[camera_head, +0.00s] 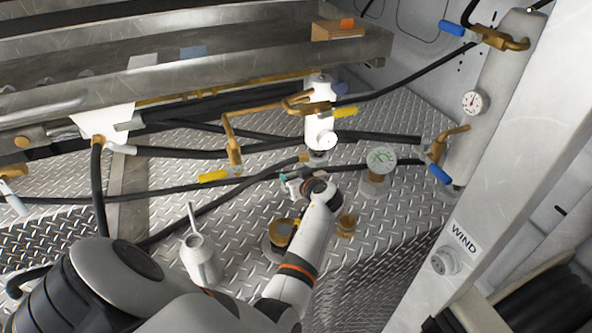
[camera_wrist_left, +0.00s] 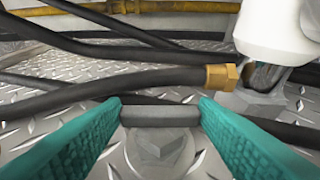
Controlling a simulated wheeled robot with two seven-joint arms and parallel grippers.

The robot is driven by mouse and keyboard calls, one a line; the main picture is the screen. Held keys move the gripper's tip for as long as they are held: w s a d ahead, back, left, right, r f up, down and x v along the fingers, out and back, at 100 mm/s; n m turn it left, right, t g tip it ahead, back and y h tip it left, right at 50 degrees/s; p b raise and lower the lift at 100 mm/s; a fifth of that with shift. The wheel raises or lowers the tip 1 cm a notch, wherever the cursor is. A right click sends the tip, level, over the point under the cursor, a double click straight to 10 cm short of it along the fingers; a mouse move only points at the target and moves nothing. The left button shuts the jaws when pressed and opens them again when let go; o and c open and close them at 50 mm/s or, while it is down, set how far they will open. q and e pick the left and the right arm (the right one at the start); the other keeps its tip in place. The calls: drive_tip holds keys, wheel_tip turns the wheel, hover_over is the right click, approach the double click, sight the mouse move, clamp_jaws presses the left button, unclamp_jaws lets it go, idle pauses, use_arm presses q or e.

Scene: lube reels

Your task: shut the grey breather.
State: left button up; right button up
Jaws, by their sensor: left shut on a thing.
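In the left wrist view a grey crossbar on a grey hexagonal fitting (camera_wrist_left: 160,145), which I take to be the grey breather (camera_wrist_left: 160,116), stands on the diamond-plate deck. My left gripper (camera_wrist_left: 160,113) has its teal fingers shut on the two ends of the crossbar. In the head view my left gripper (camera_head: 290,184) is low over the deck, in front of the white filter column (camera_head: 319,120). The breather is hard to make out there. My right gripper is not in view.
A black hose with a brass end (camera_wrist_left: 221,77) lies just behind the crossbar. Brass caps (camera_head: 346,225), a round-topped pot (camera_head: 381,160) and a grey oil can (camera_head: 200,258) stand nearby. Yellow-handled valves (camera_head: 213,176) and a WIND-labelled post (camera_head: 463,238) flank the space.

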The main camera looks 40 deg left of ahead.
use_arm(q)
drive_tip(key=shift+s+m+t, duration=0.1)
drive_tip(key=shift+m+t, duration=0.5)
drive_tip(key=shift+t, duration=0.1)
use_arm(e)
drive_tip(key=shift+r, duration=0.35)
use_arm(q)
drive_tip(key=o, duration=1)
drive_tip(key=shift+h, duration=0.3)
drive_tip(key=shift+p, duration=0.3)
